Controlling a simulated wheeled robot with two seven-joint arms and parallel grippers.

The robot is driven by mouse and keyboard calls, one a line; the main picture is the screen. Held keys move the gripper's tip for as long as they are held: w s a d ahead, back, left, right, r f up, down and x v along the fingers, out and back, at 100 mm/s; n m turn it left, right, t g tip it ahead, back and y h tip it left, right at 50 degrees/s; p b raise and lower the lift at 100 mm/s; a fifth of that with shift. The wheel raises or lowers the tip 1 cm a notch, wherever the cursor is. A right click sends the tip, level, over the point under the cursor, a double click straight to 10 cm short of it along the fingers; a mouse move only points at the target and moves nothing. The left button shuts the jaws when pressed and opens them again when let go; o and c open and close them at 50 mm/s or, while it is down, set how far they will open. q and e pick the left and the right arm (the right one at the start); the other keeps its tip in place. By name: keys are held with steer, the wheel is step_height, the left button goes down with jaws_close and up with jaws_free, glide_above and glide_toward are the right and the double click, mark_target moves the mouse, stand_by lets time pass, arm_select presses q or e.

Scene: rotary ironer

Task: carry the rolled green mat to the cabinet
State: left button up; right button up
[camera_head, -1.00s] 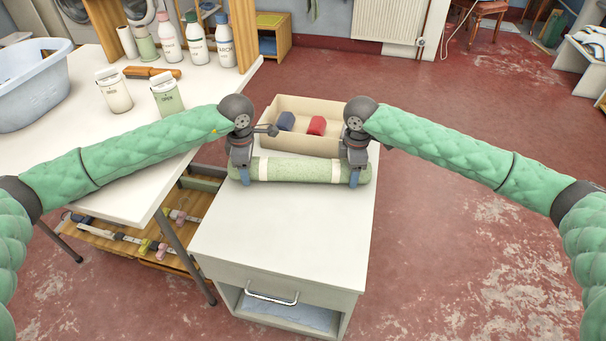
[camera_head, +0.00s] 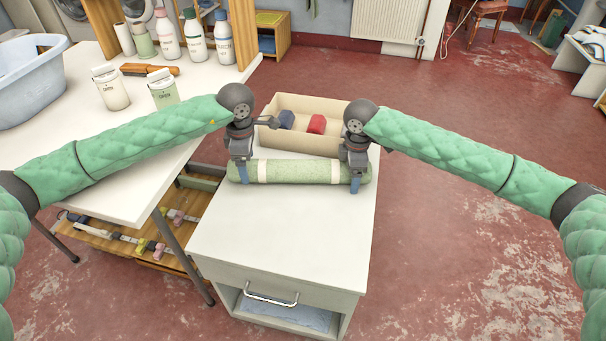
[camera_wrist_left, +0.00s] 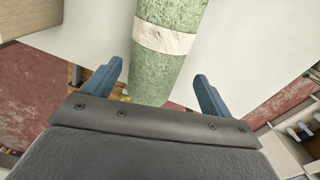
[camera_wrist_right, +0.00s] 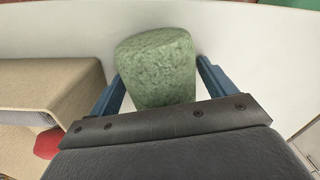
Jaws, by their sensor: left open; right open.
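The rolled green mat (camera_head: 300,171), bound with two pale bands, lies across the top of the white cabinet (camera_head: 285,230), in front of the beige box. My left gripper (camera_head: 242,178) is open at the mat's left end. In the left wrist view the mat (camera_wrist_left: 160,75) lies between its spread blue fingers. My right gripper (camera_head: 355,184) is open at the mat's right end. In the right wrist view the mat's end (camera_wrist_right: 160,70) shows between the spread fingers, close to both. Whether any finger touches the mat cannot be told.
The beige box (camera_head: 300,141) with a blue and a red item stands behind the mat. A white table (camera_head: 100,150) with a blue basin (camera_head: 30,80), cartons and bottles is at the left. Red floor (camera_head: 470,250) is clear at the right.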

arm_select(q)
step_height(320, 180, up, 4)
steer(key=shift+w+a+r, duration=0.1)
steer(key=shift+r, duration=0.15)
arm_select(e)
steer(key=shift+s+r, duration=0.1)
steer(key=shift+r, duration=0.2)
arm_select(q)
steer(key=shift+w+a+r, duration=0.1)
steer(key=shift+r, duration=0.5)
arm_select(e)
steer(key=shift+r, duration=0.1)
step_height(320, 180, up, 12)
steer(key=shift+f, duration=0.15)
